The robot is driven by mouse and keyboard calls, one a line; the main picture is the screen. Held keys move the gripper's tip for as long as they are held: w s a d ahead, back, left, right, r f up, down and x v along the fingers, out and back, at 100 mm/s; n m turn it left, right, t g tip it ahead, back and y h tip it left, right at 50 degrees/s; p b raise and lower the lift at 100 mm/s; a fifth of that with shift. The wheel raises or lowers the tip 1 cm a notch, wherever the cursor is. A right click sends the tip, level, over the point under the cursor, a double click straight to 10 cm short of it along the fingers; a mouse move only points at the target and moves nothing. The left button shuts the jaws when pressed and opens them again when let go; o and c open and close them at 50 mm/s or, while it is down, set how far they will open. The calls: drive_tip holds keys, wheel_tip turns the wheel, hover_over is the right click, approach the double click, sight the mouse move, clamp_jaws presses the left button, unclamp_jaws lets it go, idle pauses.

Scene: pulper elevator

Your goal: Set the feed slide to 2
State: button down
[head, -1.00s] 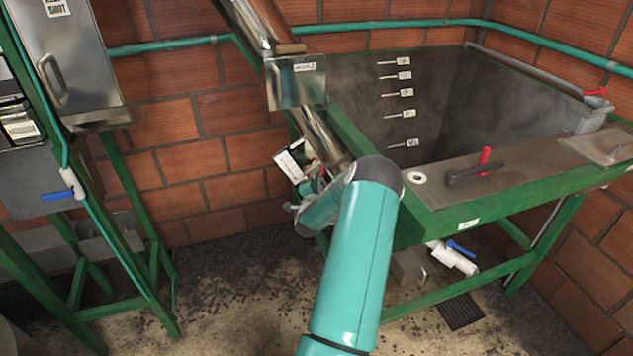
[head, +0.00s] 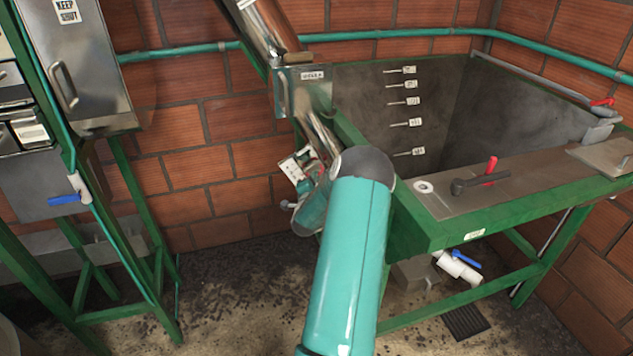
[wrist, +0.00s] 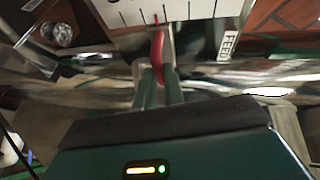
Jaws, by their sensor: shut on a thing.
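The feed slide's red handle (wrist: 157,48) stands upright in the wrist view, between the two fingers of my gripper (wrist: 158,72). The gripper is shut on it. Behind the handle is a white scale plate (wrist: 190,10) with black tick marks and a thin red pointer line. The top of the plate is cut off, so I cannot read its numbers. A FEED label (wrist: 231,42) is to the right. In the head view, a small white plate (head: 291,168) shows beside the steel chute, and my arm hides most of the slide and gripper.
A green-framed tank (head: 400,125) with level tags stands right, with a red-handled lever (head: 490,168) on its ledge. A blue-handled valve (head: 466,258) is below. A steel cabinet (head: 85,65) stands left. The wet floor between is open.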

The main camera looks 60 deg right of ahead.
drive_tip(key=c, duration=1.5)
unclamp_jaws()
drive_tip(key=v, duration=1.3)
drive_tip(key=shift+s+a, duration=0.15)
drive_tip(key=shift+a, duration=0.2)
